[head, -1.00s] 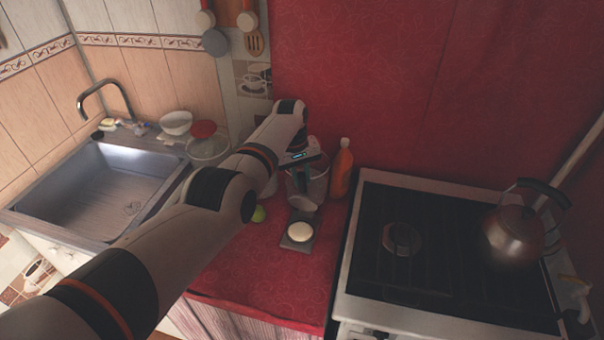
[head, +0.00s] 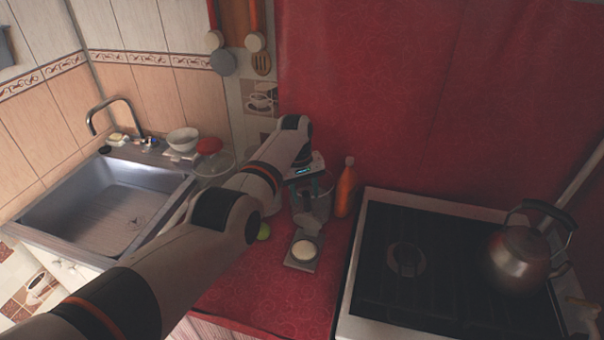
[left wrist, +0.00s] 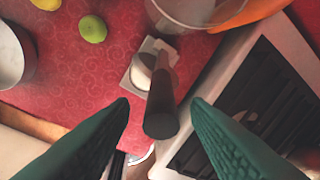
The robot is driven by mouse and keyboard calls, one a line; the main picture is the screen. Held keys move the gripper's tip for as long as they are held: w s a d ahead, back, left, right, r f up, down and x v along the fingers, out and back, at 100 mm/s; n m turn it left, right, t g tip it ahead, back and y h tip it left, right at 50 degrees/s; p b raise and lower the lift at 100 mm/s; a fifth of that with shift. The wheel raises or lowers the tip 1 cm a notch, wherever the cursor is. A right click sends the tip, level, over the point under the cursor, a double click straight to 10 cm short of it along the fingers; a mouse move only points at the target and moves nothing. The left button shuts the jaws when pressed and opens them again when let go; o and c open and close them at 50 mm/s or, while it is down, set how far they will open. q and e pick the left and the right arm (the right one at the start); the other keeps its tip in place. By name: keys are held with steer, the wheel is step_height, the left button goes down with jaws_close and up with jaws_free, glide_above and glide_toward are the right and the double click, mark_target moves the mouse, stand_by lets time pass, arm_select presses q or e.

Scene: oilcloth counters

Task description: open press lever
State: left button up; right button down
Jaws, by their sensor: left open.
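The press (head: 303,262) is a small grey plate on the red counter, with a white round piece (head: 306,250) on it. In the left wrist view the press plate (left wrist: 133,76) lies beyond my fingers. A dark, round-ended lever (left wrist: 161,115) rises from it toward the camera. My left gripper (left wrist: 160,106) is open, with green fingers on either side of the lever's end and visible gaps at both sides. In the head view the left gripper (head: 311,192) is over the counter just behind the press, and the lever is hard to make out. My right gripper is not in view.
A clear container (left wrist: 200,12) and an orange bottle (head: 346,187) stand behind the press. A green fruit (left wrist: 92,28) lies to the left. The stove (head: 370,250) with a kettle (head: 522,255) is at right, the sink (head: 100,205) at left.

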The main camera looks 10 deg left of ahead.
arm_select(q)
step_height(320, 180, up, 10)
steer(key=a+b, duration=0.1)
steer(key=shift+s+a+r, duration=0.2)
steer(key=shift+a, duration=0.05)
